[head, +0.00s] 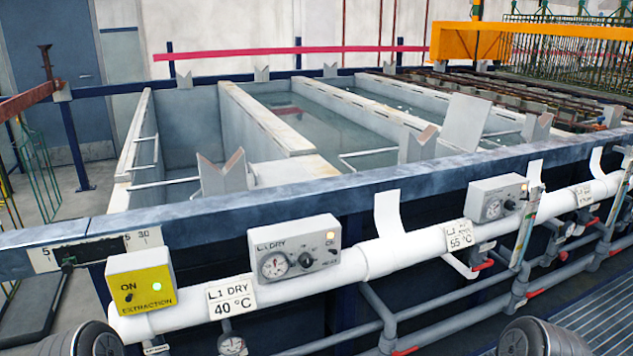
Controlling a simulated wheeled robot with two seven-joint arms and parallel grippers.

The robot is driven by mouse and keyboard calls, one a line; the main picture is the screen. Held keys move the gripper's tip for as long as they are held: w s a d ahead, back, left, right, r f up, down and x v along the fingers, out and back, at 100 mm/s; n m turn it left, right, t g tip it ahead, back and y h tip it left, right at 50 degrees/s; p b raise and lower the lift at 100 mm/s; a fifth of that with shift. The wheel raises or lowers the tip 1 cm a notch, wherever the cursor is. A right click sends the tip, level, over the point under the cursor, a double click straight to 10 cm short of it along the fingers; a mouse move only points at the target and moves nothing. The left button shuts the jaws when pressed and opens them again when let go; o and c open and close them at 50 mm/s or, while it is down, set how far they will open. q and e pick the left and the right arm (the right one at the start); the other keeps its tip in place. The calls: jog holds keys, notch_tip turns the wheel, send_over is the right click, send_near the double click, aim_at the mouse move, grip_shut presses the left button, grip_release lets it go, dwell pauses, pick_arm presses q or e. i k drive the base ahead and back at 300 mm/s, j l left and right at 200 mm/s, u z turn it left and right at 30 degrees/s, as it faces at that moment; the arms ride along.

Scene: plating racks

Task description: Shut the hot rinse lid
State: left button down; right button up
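No part in view is clearly marked as the hot rinse lid. Several open tanks stand in a row behind the blue front rail (300,205). The tank (330,125) right of the empty-looking left tank (185,125) shows greenish liquid and no cover. A light grey flat panel (465,121) stands tilted up near the front rim, right of the middle; I cannot tell whether it is a lid. A 55 °C label (459,235) hangs below the rail. Only rounded dark parts of my arms show at the bottom edge; neither gripper's fingers are in view.
A white pipe (410,250) runs along the tank front. It carries a yellow extraction box (141,281) with a green light and a grey L1 DRY control box (295,256). V-shaped supports (222,172) rise from the rims. An orange beam (530,42) is at the back right.

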aim_at(466, 120)
jog(key=i+l, duration=0.15)
jog(key=l, duration=0.2)
jog(key=i+l, duration=0.2)
jog(key=l, duration=0.15)
jog(key=i+l+u, duration=0.1)
jog(key=l, duration=0.25)
jog(key=i+l+u, duration=0.35)
jog(key=l, duration=1.5)
jog(key=l+u, duration=0.3)
jog(key=l, duration=2.05)
jog(key=k+l+u, duration=0.15)
jog(key=l, duration=0.8)
jog(key=l+u, duration=0.1)
jog(key=l, duration=0.35)
jog(key=k+l+u, duration=0.1)
jog(key=l, duration=0.35)
jog(key=k+l, duration=0.15)
jog(key=l, duration=0.25)
jog(key=k+l+u, duration=0.1)
jog(key=l, duration=0.35)
jog(key=i+l+u, duration=0.1)
jog(key=l+u, duration=0.65)
jog(key=l, duration=0.2)
jog(key=i+l, duration=0.05)
